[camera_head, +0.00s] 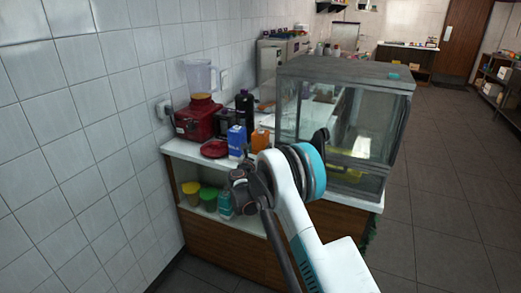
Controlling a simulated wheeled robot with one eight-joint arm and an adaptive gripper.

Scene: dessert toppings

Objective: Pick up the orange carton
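The orange carton (260,138) stands upright on the white counter, right of a blue carton (237,142). Its lower part is hidden behind my arm. My gripper (240,182) is at the front edge of the counter, below and in front of the two cartons. It is small and dark and seen partly from behind, so I cannot tell whether its fingers are open. I see nothing held in it.
A red blender (196,122), a red dish (215,149) and a dark bottle (244,105) stand around the cartons. A glass display case (345,120) is close on the right. Tubs and a teal bottle (225,204) sit on the shelf below. Open floor lies at right.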

